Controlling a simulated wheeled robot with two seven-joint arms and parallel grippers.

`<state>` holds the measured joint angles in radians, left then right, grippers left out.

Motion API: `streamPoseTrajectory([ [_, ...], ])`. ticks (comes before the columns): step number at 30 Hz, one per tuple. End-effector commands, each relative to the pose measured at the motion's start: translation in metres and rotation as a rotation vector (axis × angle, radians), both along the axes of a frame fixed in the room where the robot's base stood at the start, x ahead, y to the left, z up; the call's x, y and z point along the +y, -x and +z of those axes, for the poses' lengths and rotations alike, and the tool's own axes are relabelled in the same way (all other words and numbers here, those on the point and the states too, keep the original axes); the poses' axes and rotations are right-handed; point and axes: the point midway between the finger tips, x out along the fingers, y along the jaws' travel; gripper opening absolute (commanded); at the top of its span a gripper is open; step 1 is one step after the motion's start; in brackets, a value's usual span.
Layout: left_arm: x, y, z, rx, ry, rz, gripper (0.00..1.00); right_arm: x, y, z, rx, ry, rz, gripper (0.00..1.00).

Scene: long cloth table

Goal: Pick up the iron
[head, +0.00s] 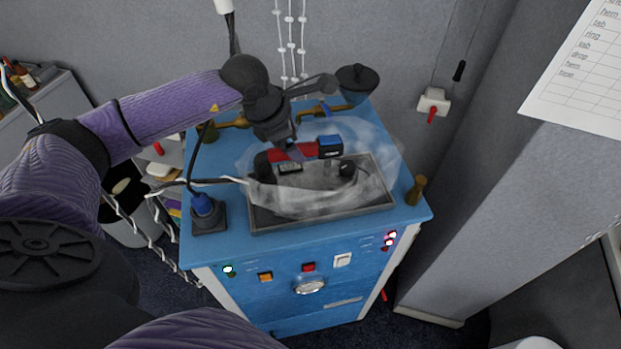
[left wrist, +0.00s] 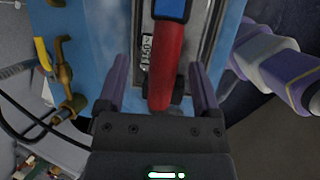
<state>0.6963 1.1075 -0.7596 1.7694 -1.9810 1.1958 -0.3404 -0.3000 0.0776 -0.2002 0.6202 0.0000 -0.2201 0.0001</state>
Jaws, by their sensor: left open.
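The iron (head: 330,147) has a red handle with a blue end and stands on a grey metal tray (head: 325,213) on the blue cabinet, partly veiled by pale steam. My left gripper (head: 290,152) is at the handle, coming from above and behind. In the left wrist view, the red handle (left wrist: 166,62) lies between the two spread fingers of my left gripper (left wrist: 158,68), with a gap on each side. The iron's lower body is partly hidden by steam and by my gripper. My right gripper is out of view.
The blue cabinet (head: 260,280) has lights and switches on its front. A black bowl-shaped part (head: 357,80) is behind. A grey wall rises at the right.

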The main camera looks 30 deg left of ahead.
Motion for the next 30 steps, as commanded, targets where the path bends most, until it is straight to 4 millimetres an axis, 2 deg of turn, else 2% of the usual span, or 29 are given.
streamPoseTrajectory([
  [3,-0.012,-0.009,-0.018,0.004,0.004,-0.002,0.83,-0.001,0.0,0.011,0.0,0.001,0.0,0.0],
  [6,-0.013,-0.016,-0.033,0.001,0.004,0.0,0.83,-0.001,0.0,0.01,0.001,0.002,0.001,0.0],
  [13,-0.014,-0.017,-0.037,-0.001,0.004,-0.002,0.83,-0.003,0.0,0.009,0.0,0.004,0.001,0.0],
  [14,-0.014,-0.017,-0.037,-0.001,0.004,-0.002,0.79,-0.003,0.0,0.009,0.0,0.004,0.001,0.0],
  [25,-0.014,-0.017,-0.037,0.0,0.005,-0.001,0.01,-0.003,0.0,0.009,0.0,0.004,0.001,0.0],
  [30,-0.014,-0.017,-0.037,-0.001,0.006,-0.001,0.0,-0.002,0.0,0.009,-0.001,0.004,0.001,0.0],
])
